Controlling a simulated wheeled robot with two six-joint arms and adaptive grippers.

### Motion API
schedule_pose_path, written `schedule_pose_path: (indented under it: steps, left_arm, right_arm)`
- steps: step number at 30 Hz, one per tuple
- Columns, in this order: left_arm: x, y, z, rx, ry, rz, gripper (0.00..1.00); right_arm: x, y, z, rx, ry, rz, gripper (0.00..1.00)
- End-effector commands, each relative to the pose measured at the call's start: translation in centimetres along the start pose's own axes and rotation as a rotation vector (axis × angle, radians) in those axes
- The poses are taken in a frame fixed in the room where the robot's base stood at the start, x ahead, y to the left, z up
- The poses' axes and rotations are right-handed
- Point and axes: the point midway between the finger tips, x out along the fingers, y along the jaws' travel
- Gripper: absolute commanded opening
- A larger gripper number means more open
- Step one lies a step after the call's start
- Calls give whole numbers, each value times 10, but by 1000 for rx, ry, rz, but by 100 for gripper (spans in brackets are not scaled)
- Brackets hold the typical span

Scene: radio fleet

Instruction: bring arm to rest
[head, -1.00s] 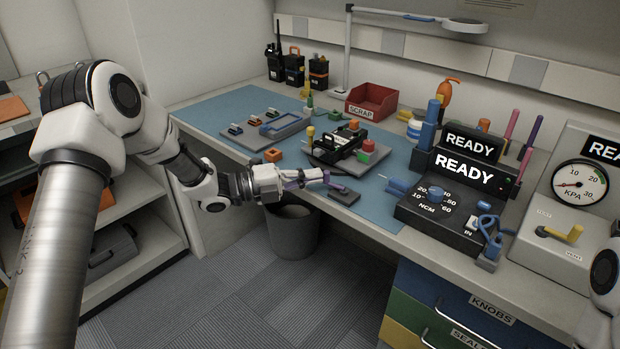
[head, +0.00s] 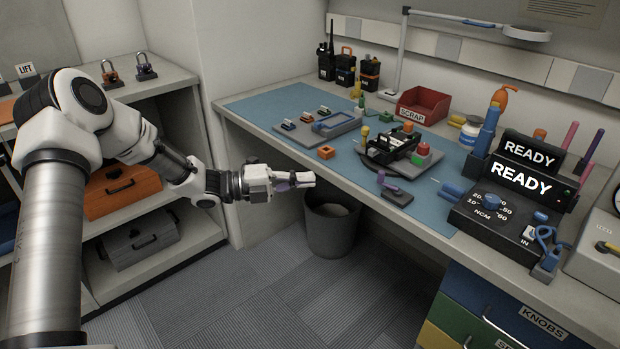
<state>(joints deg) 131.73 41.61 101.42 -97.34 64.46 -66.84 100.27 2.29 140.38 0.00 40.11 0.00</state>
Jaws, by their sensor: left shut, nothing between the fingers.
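My left gripper (head: 296,181) is shut and empty. It hangs in the air in front of the bench's front edge, above the grey bin (head: 334,226). My left arm (head: 150,150) comes in from the left and reaches across toward the bench. My right gripper is not in view.
The bench (head: 236,109) carries a blue mat (head: 262,104). A small purple-handled tool (head: 388,186), an orange block (head: 326,152), a black device (head: 393,150), a red scrap bin (head: 424,104) and a READY tester (head: 506,205) stand on it. Shelves with an orange case (head: 122,188) are at left.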

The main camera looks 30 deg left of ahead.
Motion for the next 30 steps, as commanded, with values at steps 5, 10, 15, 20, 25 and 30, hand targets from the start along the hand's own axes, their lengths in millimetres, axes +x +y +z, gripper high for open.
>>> schedule_pose_path:
  steps: [5, 10, 15, 20, 25, 30]
  left_arm:
    - [0, 0, 0, 0, 0, 0, 0]
    - [0, 5, -1, -8, 0, 6, 0]
    - [23, 69, -38, -85, 87, 129, 0]
    - [54, 179, -126, -454, 34, 349, 0]
    - [21, 291, -218, -1041, -352, 673, 0]
    - [-58, 343, -282, -1456, -906, 869, 0]
  right_arm:
    - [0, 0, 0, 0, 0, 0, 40]
    - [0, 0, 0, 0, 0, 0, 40]
    - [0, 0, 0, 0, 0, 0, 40]
    - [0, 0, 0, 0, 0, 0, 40]
    - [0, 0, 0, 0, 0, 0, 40]
    - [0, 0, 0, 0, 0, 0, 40]
